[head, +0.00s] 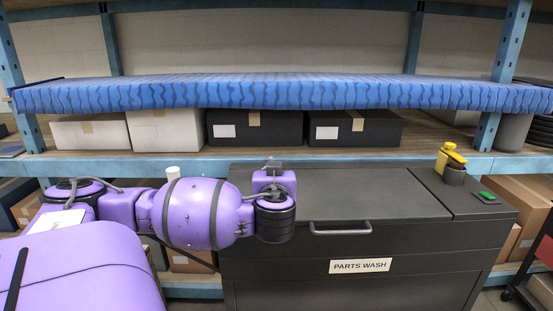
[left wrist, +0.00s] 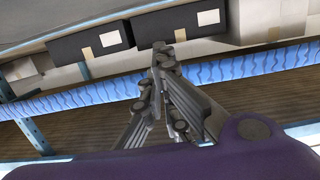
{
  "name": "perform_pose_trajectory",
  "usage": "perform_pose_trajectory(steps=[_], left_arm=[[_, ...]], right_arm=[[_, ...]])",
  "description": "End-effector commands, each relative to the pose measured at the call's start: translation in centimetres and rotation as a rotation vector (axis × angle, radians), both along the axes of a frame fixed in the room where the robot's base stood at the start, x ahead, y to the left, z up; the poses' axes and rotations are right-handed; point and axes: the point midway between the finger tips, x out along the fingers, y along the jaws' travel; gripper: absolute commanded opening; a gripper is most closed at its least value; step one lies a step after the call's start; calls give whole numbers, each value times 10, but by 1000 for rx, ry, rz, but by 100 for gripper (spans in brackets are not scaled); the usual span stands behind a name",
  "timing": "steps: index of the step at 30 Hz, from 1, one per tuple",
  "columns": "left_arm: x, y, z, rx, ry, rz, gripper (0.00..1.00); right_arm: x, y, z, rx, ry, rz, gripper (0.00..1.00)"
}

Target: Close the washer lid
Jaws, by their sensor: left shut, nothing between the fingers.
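The washer (head: 400,275) is a dark grey cabinet with a "PARTS WASH" label on its front, at the lower right of the head view. Its lid (head: 360,190) appears to lie flat across the top; I cannot tell whether a small gap is left. A grey bar handle (head: 340,231) is at the lid's front edge. My left gripper (head: 272,163) is mostly hidden behind my purple wrist, by the washer's left side. In the left wrist view my left gripper (left wrist: 160,55) shows its fingers together and empty. My right gripper is out of view.
A shelf rack stands behind, with a blue wavy-patterned slab (head: 280,93) above white boxes (head: 165,130) and black boxes (head: 255,128). A yellow bottle (head: 443,158) and a green-buttoned pad (head: 486,197) sit on the washer's right top. The lid's top is clear.

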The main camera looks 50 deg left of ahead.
Motion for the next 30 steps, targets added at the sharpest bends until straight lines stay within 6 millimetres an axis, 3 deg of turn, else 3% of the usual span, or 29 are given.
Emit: perform_pose_trajectory(steps=[1,3,12,19,30], left_arm=[[-4,-4,-23,-10,9,1,0],[-8,-9,-42,-10,8,2,0],[-16,-18,-101,-4,4,2,0],[-17,-20,-121,-1,2,1,0],[-17,-20,-126,1,1,0,0]], right_arm=[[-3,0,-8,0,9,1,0],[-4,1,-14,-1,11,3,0],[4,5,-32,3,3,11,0],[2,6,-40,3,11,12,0],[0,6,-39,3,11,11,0]])
